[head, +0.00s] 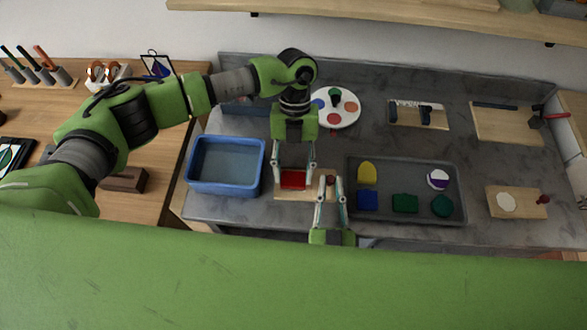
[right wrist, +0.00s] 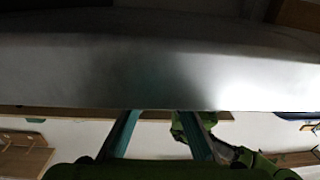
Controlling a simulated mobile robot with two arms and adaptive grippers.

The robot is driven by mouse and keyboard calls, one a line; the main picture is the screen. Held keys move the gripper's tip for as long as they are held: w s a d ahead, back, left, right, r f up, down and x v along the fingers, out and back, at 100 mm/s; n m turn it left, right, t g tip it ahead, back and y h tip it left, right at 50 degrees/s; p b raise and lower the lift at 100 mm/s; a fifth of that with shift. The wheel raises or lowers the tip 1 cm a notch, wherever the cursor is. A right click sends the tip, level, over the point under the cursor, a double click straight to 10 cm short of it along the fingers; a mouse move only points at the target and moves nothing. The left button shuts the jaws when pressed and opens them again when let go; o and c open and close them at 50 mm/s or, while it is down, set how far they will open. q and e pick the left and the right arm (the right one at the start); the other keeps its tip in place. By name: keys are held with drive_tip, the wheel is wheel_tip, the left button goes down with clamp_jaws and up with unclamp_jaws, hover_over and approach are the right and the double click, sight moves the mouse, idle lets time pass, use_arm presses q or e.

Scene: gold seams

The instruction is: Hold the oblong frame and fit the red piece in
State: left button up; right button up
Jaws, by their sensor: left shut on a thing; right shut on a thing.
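The oblong frame (head: 284,195) is a light wooden board lying on the grey counter, between the blue bin and the dark tray. A dark red knob (head: 331,180) stands at its right end. My left gripper (head: 293,178) points down over the frame and is shut on the red piece (head: 292,181). The red piece is at the middle of the board; I cannot tell whether it sits in the opening or just above it. My right gripper (head: 330,183) comes from the near side and is shut on the knob. In the right wrist view its fingers (right wrist: 160,118) show, but not the knob.
A blue bin (head: 227,190) stands to the left. A dark tray (head: 385,213) with yellow, blue, green and purple-white pieces lies close on the right. A round white palette (head: 350,121) is behind. Another knobbed board (head: 527,208) lies at far right.

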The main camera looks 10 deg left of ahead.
use_arm(q)
drive_tip(key=shift+f, duration=0.45)
idle(0.3)
drive_tip(key=o, duration=1.2)
drive_tip(key=shift+o, duration=0.2)
drive_tip(key=shift+r, duration=0.15)
drive_tip(key=shift+r, duration=3.4)
use_arm(e)
drive_tip(key=o, duration=0.9)
